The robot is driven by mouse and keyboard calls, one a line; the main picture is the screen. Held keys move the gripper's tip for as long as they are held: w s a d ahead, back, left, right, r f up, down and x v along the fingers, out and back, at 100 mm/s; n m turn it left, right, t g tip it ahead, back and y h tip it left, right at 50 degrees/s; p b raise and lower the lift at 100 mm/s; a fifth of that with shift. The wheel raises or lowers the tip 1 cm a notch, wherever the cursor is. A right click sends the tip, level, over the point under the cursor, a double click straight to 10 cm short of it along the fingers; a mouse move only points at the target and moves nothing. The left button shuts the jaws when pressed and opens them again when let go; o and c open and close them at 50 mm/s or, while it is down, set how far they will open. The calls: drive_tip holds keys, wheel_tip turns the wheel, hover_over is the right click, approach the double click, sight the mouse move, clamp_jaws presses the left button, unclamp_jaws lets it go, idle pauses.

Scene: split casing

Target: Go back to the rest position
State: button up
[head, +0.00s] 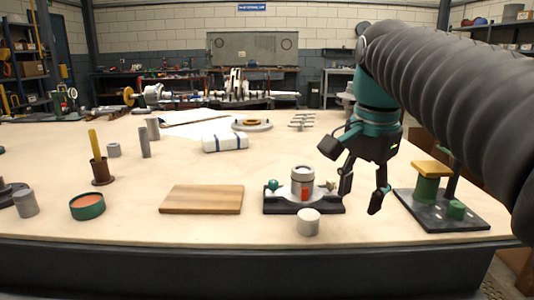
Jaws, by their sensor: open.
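My gripper (362,198) hangs at the right of the table in the head view, with its dark fingers pointing down. The fingers are spread apart and nothing shows between them. It is above the table, to the right of a dark fixture (275,205). A grey and white cylindrical casing (302,178) with a red patch stands upright on that fixture. A small green knob (273,185) sits at its left. A short white cylinder (308,221) stands in front of the fixture, apart from my gripper.
A dark base (470,217) with a green post and yellow top stands right of my gripper. A wooden board (202,199) lies left of the fixture. A green-rimmed bowl (87,206), a brown holder (102,172) and grey cylinders stand farther left. The middle-left table is mostly clear.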

drive_tip(key=s+f+n+t, duration=0.2)
drive_tip(key=s+f+n, duration=0.3)
drive_tip(key=f, duration=0.5)
drive_tip(key=s+f+n+t, duration=0.2)
drive_tip(key=s+f+n, duration=0.3)
drive_tip(key=f, duration=0.6)
drive_tip(key=shift+s+n, duration=0.3)
drive_tip(key=shift+s, duration=0.65)
